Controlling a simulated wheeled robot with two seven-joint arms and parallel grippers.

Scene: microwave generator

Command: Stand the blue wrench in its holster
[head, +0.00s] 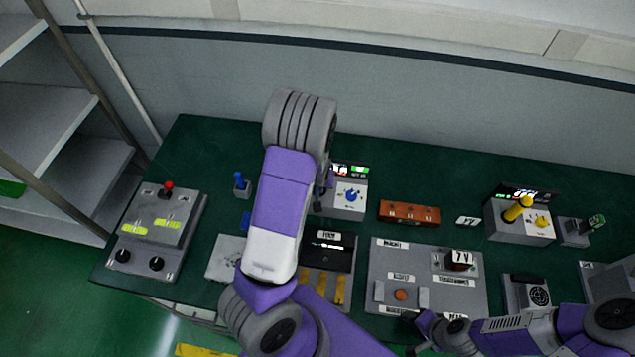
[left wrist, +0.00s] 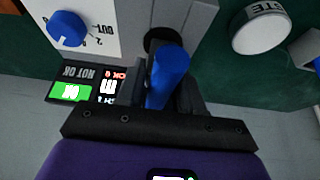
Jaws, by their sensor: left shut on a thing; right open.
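My left gripper (left wrist: 163,95) is shut on a rounded blue thing, likely the blue wrench (left wrist: 170,72). Its far end overlaps a dark round opening (left wrist: 163,40) in a grey block in the left wrist view; I cannot tell whether it is inside. In the head view my left arm hides most of this gripper and the held thing. A separate upright blue piece (head: 239,180) stands in a small grey block (head: 242,191) at the left of the bench. I cannot identify the holster for certain. My right gripper (head: 416,342) is open at the bottom edge, seen only partly.
A box with a blue knob (head: 350,195) and lit screen stands beside my left gripper. A red-lever control box (head: 160,230) stands at left. Green bench shows between them.

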